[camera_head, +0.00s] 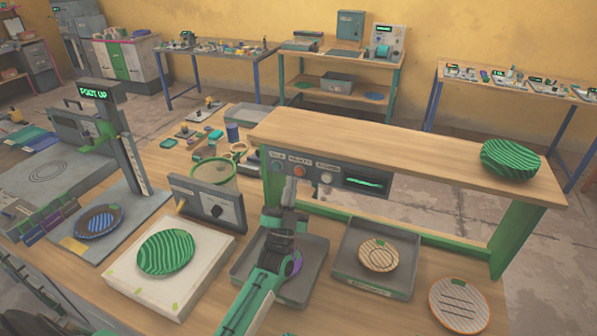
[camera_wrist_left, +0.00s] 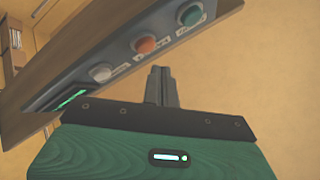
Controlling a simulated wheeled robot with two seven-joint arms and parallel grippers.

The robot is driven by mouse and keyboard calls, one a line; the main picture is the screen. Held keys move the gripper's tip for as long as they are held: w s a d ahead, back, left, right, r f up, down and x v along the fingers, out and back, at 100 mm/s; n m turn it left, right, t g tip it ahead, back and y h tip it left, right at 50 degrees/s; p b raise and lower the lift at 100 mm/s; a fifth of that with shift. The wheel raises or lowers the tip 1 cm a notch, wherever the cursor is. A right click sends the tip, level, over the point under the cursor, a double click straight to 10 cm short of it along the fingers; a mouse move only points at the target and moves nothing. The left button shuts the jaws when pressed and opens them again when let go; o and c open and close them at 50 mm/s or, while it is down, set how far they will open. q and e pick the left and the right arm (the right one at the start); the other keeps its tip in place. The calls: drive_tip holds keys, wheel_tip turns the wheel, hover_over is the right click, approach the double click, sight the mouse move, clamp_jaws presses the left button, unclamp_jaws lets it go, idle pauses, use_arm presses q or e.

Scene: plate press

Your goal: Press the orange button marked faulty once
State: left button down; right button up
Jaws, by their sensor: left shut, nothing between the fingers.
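The orange button (camera_head: 299,170) sits on a dark panel under the raised shelf, between a teal button and a white button. In the left wrist view the orange button (camera_wrist_left: 146,45) is just beyond my fingertips. My left gripper (camera_head: 291,184) is shut and empty, with its tips just below the orange button in the head view. In the wrist view the left gripper (camera_wrist_left: 160,70) shows closed fingers, apparently apart from the button. The labels are too blurred to read. My right gripper is not in view.
The teal button (camera_head: 277,166) and white button (camera_head: 327,178) are close on either side. A lit green display (camera_head: 366,183) is at the panel's right. The wooden shelf (camera_head: 400,150) overhangs the panel. A grey tray (camera_head: 348,277) holds a striped plate below.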

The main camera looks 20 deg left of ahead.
use_arm(q)
drive_tip(key=s+p, duration=0.1)
drive_tip(key=s, duration=0.3)
drive_tip(key=shift+d, duration=0.15)
idle(0.8)
